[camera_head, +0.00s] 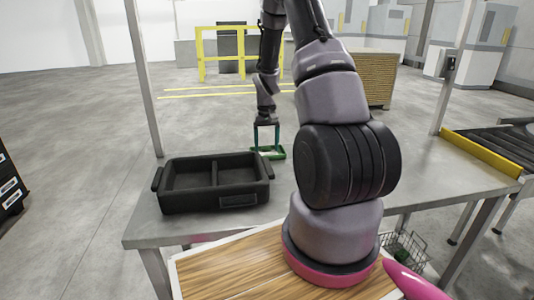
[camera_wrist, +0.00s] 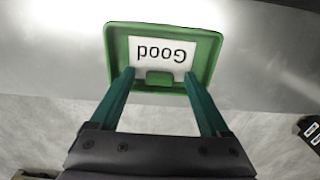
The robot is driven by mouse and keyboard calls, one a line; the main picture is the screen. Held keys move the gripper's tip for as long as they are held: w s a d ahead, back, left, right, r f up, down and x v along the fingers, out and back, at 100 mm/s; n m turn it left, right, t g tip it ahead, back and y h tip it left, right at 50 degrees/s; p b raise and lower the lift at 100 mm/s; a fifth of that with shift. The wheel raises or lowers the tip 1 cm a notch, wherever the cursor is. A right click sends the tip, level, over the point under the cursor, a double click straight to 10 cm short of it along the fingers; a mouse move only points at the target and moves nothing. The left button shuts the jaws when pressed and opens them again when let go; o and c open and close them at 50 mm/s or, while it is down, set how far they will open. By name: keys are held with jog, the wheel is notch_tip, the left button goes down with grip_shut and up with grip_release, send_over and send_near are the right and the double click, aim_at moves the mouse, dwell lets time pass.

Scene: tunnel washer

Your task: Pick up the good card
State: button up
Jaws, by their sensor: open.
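The good card (camera_wrist: 162,55) is white with the black word "Good", upside down in the wrist view. It lies in a shallow green tray (camera_wrist: 117,45) on the grey metal table. A small green block or tab (camera_wrist: 160,78) sits at the card's near edge. My gripper (camera_wrist: 162,78) is open, its two green fingers apart, with the fingertips over the near part of the tray on either side of the tab. In the head view my gripper (camera_head: 266,146) reaches down at the tray (camera_head: 275,154) near the table's far edge. Whether the fingers touch anything is unclear.
A black two-compartment bin (camera_head: 212,190) stands on the table (camera_head: 290,190) left of the tray and looks empty. A roller conveyor (camera_head: 490,150) with a yellow edge is at the right. A wire basket (camera_head: 405,250) is low at the right front.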

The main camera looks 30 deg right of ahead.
grip_shut()
dwell(1.4)
